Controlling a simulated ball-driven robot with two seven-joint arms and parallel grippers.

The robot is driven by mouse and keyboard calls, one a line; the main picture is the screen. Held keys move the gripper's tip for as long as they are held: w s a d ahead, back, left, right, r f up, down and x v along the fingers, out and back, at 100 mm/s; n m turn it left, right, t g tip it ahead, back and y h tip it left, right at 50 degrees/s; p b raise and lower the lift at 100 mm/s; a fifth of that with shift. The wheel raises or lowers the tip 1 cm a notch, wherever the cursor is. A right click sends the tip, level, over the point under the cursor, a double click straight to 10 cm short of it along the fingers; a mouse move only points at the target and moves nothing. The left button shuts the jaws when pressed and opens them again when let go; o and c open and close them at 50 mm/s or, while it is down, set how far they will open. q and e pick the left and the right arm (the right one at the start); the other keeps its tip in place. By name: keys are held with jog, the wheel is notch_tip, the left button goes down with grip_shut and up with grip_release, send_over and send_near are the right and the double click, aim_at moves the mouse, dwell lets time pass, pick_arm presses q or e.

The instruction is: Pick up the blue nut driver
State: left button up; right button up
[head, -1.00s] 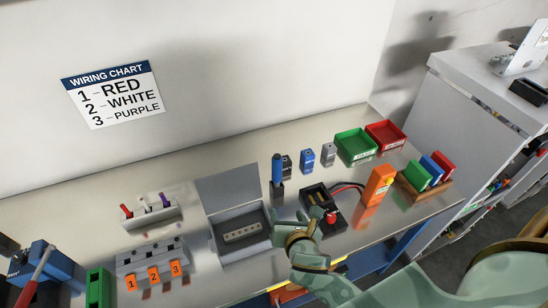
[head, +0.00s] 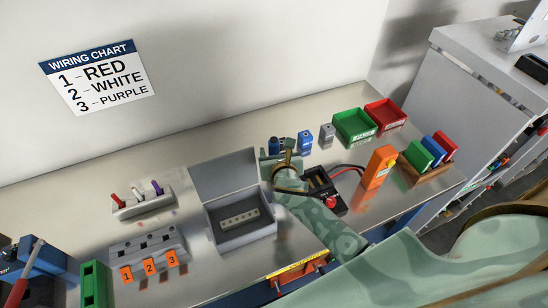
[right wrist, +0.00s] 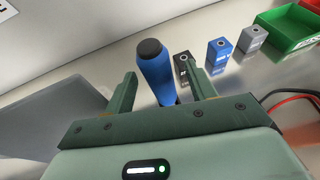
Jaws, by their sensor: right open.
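The blue nut driver (right wrist: 156,72) stands upright, its dark-capped blue handle showing between the two fingers of my right gripper (right wrist: 160,80) in the right wrist view. The fingers are open, with a gap visible on each side of the handle. In the head view the driver's blue top (head: 273,144) shows just behind my right gripper (head: 283,154), which hides its lower part. My left gripper is in neither current view.
A grey open-lidded box (head: 240,233) is left of my right gripper. Small black, blue (head: 306,142) and grey (head: 327,135) blocks stand behind it to the right. A black tester with red leads (head: 330,200) and an orange meter (head: 378,168) are at the right.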

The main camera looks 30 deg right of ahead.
jog(key=x, duration=0.4)
jog(key=shift+a+b, duration=0.1)
jog(key=shift+b, duration=0.3)
jog(key=shift+s, duration=0.15)
jog(key=shift+c, duration=1)
grip_shut()
